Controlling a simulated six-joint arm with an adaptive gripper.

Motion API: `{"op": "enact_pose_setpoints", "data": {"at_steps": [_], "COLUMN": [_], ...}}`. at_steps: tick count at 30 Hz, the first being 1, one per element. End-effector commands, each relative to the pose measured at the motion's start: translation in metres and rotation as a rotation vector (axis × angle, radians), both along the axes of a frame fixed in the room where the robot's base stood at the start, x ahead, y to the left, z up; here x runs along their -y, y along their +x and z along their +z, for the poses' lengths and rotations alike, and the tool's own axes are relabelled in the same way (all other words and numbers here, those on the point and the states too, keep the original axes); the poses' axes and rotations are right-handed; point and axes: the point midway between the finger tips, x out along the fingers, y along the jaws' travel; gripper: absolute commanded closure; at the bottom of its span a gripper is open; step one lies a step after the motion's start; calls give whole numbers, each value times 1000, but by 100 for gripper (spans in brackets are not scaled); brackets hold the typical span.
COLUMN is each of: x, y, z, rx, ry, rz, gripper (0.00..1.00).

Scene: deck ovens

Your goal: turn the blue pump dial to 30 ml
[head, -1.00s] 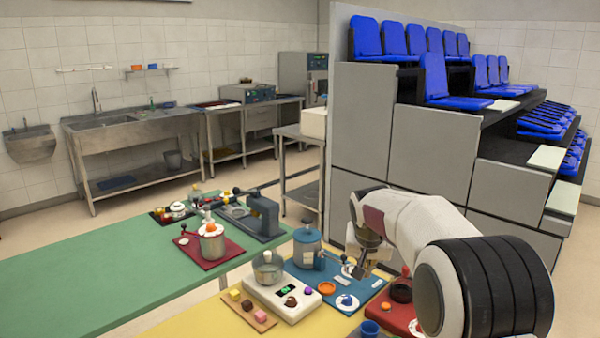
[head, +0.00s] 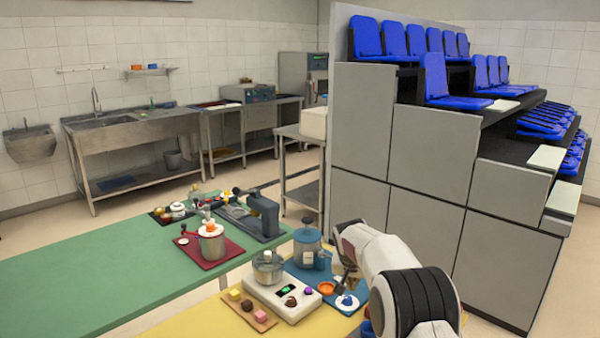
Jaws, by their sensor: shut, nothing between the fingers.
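A white dial plate with a blue knob (head: 347,301) lies on the blue board (head: 297,270) at the front, right of centre. The scale marks on it are too small to read. A blue-grey pump vessel (head: 307,252) with a lid stands at the back of the same board. My gripper (head: 343,284) is shut and empty, pointing down just above and behind the dial. I cannot tell whether its tips touch the knob.
An orange ring (head: 326,288) lies just left of the dial. A white scale (head: 283,300) with a glass pot (head: 267,268) stands further left, beside a wooden board (head: 253,312) of small pieces. My arm covers the right part of the yellow table.

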Motion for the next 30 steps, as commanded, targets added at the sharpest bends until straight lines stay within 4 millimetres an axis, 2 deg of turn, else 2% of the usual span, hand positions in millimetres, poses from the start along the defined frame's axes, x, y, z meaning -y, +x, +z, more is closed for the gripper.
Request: {"op": "enact_pose_setpoints", "data": {"at_steps": [20,30], "x": [-1,-1], "y": [3,2], "z": [-8,-30], "rx": [0,-2], "ry": [0,1], "rz": [-2,-3], "gripper": [100,100]}}
